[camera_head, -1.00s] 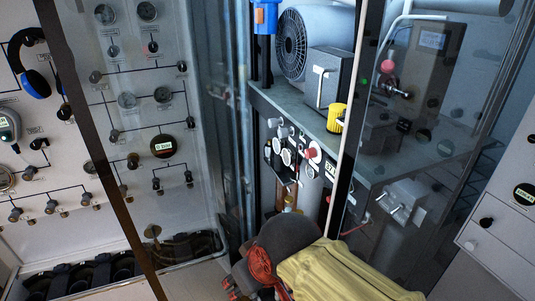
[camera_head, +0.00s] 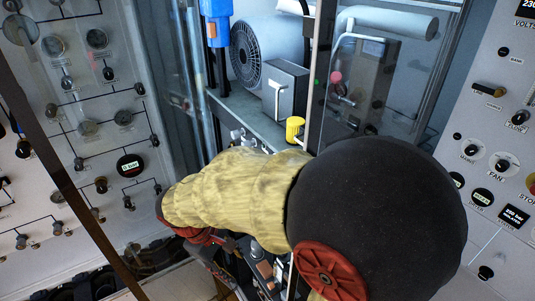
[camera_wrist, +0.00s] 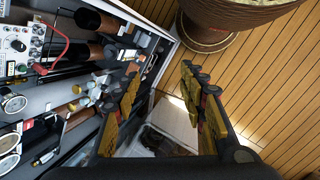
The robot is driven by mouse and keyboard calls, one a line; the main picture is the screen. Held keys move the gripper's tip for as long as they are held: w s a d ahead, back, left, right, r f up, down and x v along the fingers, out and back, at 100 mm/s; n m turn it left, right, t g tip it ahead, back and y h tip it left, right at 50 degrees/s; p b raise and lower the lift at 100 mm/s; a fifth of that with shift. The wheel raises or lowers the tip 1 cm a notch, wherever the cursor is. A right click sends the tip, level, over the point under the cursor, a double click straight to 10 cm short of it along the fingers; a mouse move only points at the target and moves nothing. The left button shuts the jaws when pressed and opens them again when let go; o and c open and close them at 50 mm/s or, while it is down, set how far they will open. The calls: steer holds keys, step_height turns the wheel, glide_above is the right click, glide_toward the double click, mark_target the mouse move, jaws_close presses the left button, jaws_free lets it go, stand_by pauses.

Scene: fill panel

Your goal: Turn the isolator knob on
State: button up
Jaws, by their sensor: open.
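Several knobs show, and I cannot tell for certain which is the isolator knob. In the head view, a black knob (camera_head: 485,272) on the right-hand panel sits below a dark display (camera_head: 514,216) whose small text seems to read "isolated". My gripper (camera_wrist: 160,75) shows in the wrist view with its two yellow-padded fingers apart and nothing between them. It is beside a grey panel with gauges and fittings (camera_wrist: 60,85), apart from the right-hand panel's knobs. In the head view my arm hides most of the gripper and the lower middle cabinet.
In the head view, a glass-fronted cabinet holds a fan unit (camera_head: 262,55), a grey box (camera_head: 286,90) and a yellow cup-like part (camera_head: 295,129). A gauge panel (camera_head: 100,120) stands at left. The wrist view shows wooden floor (camera_wrist: 275,75) and a round brown base (camera_wrist: 207,35).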

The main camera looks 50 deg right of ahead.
steer(key=w+d+r+n+g+h+p, duration=0.25)
steer(key=d+n+g+h+p, duration=0.35)
steer(key=d, duration=0.6)
steer(key=w+d+r+n+t+h+p, duration=0.2)
steer(key=w+d+r+n+h+p, duration=0.1)
steer(key=w+d+r+n+h, duration=0.45)
steer(key=d+r+m+p, duration=0.1)
steer(key=d+p, duration=0.1)
steer(key=d, duration=0.5)
steer(key=shift+s+d+r+h, duration=0.2)
steer(key=shift+s+d+h, duration=0.15)
steer(key=shift+s+d, duration=0.1)
steer(key=shift+m, duration=0.25)
steer(key=shift+c, duration=0.5)
jaws_close()
